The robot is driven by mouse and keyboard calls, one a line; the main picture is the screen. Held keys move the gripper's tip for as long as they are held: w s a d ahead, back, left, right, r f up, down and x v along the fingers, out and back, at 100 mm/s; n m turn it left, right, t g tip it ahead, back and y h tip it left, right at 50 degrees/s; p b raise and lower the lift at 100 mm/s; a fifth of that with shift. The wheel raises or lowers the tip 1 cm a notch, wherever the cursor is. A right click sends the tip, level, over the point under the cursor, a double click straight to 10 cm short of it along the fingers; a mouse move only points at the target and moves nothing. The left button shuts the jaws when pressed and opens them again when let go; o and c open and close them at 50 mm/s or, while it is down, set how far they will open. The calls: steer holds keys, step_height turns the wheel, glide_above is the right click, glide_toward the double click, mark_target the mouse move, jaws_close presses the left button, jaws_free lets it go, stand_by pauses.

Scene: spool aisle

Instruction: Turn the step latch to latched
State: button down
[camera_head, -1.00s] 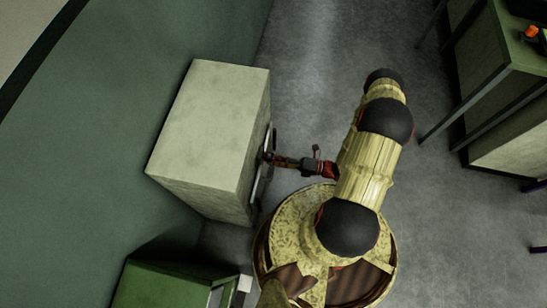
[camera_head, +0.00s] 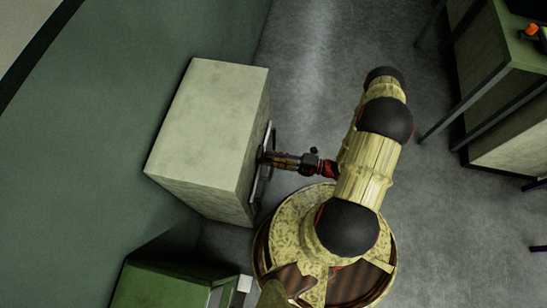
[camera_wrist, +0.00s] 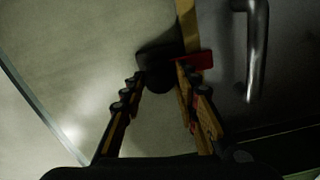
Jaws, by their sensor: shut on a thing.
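The step latch (camera_wrist: 158,60) is a dark knob with a red tab that points right in the wrist view. It sits on the pale front of a box-shaped cabinet (camera_head: 210,130), by a yellowish vertical strip. My gripper (camera_wrist: 160,78) has one finger on each side of the dark knob and is shut on it. In the head view my gripper (camera_head: 266,158) reaches left to the cabinet's front face; the latch is hidden there. The fingertips partly cover the knob's edges.
A metal bar handle (camera_wrist: 257,50) stands right of the latch. A green box (camera_head: 165,285) lies at the lower left. A green-topped table (camera_head: 515,50) stands at the upper right. Grey floor (camera_head: 330,60) is clear between.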

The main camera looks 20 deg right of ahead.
steer(key=shift+f, duration=0.1)
steer(key=c, duration=1.3)
jaws_free()
steer(key=shift+c, duration=0.2)
steer(key=v, duration=1.2)
